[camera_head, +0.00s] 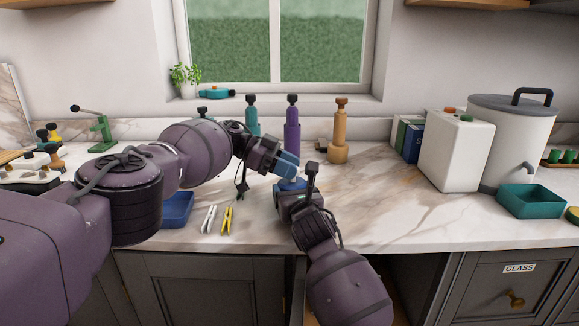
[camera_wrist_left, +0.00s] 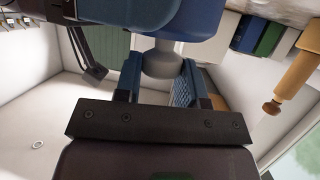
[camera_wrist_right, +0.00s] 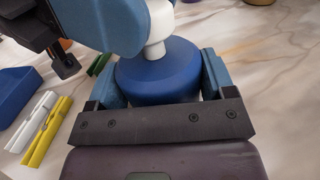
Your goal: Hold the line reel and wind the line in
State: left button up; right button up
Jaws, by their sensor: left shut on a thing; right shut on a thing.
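The line reel has a round dark-blue body (camera_wrist_right: 160,75) with a pale stem (camera_wrist_right: 157,22) rising from its top. In the head view a little of the blue body (camera_head: 291,184) shows between my two grippers, over the counter. My right gripper (camera_wrist_right: 163,88) is shut around the blue body from the near side. My left gripper (camera_head: 284,166) is above it and shut on the pale knob (camera_wrist_left: 162,62) at the top of the stem. The left fingers partly cover the knob and stem. I cannot make out the line itself.
Teal, purple (camera_head: 292,130) and tan (camera_head: 338,135) bottles stand behind. A white canister (camera_head: 455,150) and teal box (camera_head: 531,203) stand right. Counter between is clear.

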pick_arm(q)
jog(key=shift+s+d, duration=0.1)
jog(key=shift+d, duration=0.05)
jog(key=o, duration=0.9)
jog(key=shift+o, duration=0.2)
notch_tip(320, 180, up, 10)
dwell(0.4)
